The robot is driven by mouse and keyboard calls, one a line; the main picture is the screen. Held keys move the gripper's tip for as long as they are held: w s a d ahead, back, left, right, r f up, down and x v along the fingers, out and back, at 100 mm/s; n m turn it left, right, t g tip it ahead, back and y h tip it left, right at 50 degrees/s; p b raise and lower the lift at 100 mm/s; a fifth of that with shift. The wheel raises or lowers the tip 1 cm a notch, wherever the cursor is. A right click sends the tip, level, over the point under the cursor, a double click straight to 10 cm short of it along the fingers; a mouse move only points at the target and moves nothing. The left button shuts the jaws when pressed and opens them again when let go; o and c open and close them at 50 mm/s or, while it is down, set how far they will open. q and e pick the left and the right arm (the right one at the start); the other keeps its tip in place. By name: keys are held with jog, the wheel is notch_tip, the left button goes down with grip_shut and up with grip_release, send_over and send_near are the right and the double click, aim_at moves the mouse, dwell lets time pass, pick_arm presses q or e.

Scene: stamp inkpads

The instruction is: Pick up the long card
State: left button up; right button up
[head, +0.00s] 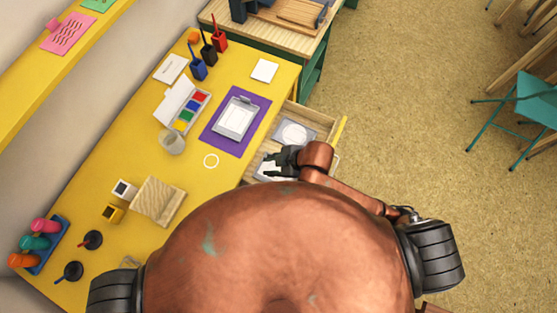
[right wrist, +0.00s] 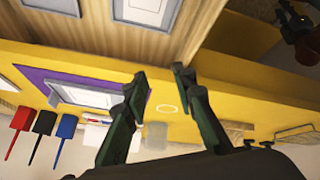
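I cannot tell for certain which card is the long one. A pale card with faint print (head: 171,68) lies at the table's back left, and a smaller white card (head: 265,70) lies at its far right. In the open drawer (head: 322,122) lie a grey-edged pale sheet (head: 294,134) and another pale piece (head: 268,171), partly hidden by my right gripper (head: 272,161). In the right wrist view, a pale card (right wrist: 147,12) lies in the drawer beyond my gripper (right wrist: 160,82), whose fingers are apart with nothing between them. My left gripper is out of view.
On the yellow table, a clipboard (head: 236,119) lies on a purple mat (head: 213,131), beside a paint set (head: 187,105) and a glass (head: 172,142). A wooden block (head: 158,202) and stamps stand nearer. The drawer's yellow front (head: 340,130) sticks out over the floor.

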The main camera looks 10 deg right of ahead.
jog(key=d+f+n+g+h, duration=0.1)
jog(key=d+f+n+h, duration=0.1)
jog(key=d+n, duration=0.1)
jog(key=s+d+f+n+g+h, duration=0.1)
jog(key=d+f+n, duration=0.1)
jog(key=n, duration=0.3)
jog(key=s+d+f+n+g+h, duration=0.1)
jog(key=d+f+n+h, duration=0.1)
jog(key=d+n, duration=0.1)
jog(key=shift+s+d+f+n+h, duration=0.1)
jog(key=shift+s+d+n+h, duration=0.1)
jog(key=shift+d, duration=0.2)
jog(key=shift+s+d+f+n+h, duration=0.1)
jog(key=shift+d+n, duration=0.1)
jog(key=shift+d, duration=0.15)
jog(key=shift+w+d+f+b, duration=0.1)
jog(key=shift+d+f+b, duration=0.1)
jog(key=shift+f, duration=0.35)
jog(key=shift+d+f+b, duration=0.1)
jog(key=shift+d+f, duration=0.05)
jog(key=shift+f, duration=0.4)
jog(key=f, duration=0.2)
jog(key=f+b, duration=0.1)
jog(key=f, duration=0.2)
jog(key=shift+w+a+f+b, duration=0.25)
jog(key=shift+w+f+b, duration=0.05)
jog(key=shift+f, duration=0.05)
grip_shut()
